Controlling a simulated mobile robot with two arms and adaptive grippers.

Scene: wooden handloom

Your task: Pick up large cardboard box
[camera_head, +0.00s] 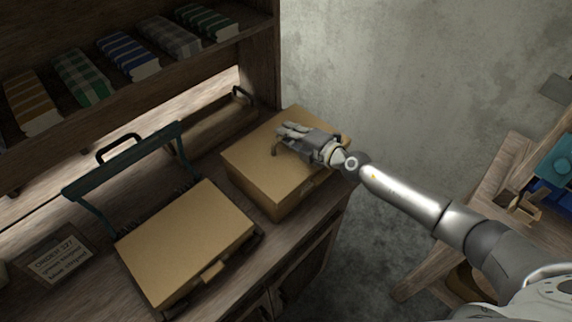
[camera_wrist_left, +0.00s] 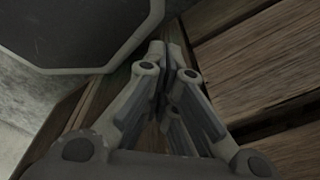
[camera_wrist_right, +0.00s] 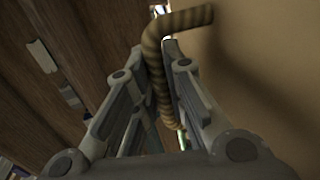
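A tan cardboard box (camera_head: 262,180) with a lid stands at the right end of the wooden bench. My right gripper (camera_head: 283,139) is at the top of this box, at a brown rope handle (camera_head: 275,149). In the right wrist view, the ridged rope handle (camera_wrist_right: 157,75) runs between the fingers, which look shut on it; the tan box face (camera_wrist_right: 265,75) fills the right side. A second tan box (camera_head: 185,243), flatter looking, lies to the left on the bench. My left gripper (camera_wrist_left: 164,50) shows only in its wrist view, shut and empty above wooden planks.
Folded cloths (camera_head: 128,55) lie on the shelf above. A dark green frame with a handle (camera_head: 125,172) stands behind the left box. An order sign (camera_head: 57,260) lies at left. Another wooden table (camera_head: 485,205) stands at right, with bare floor between.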

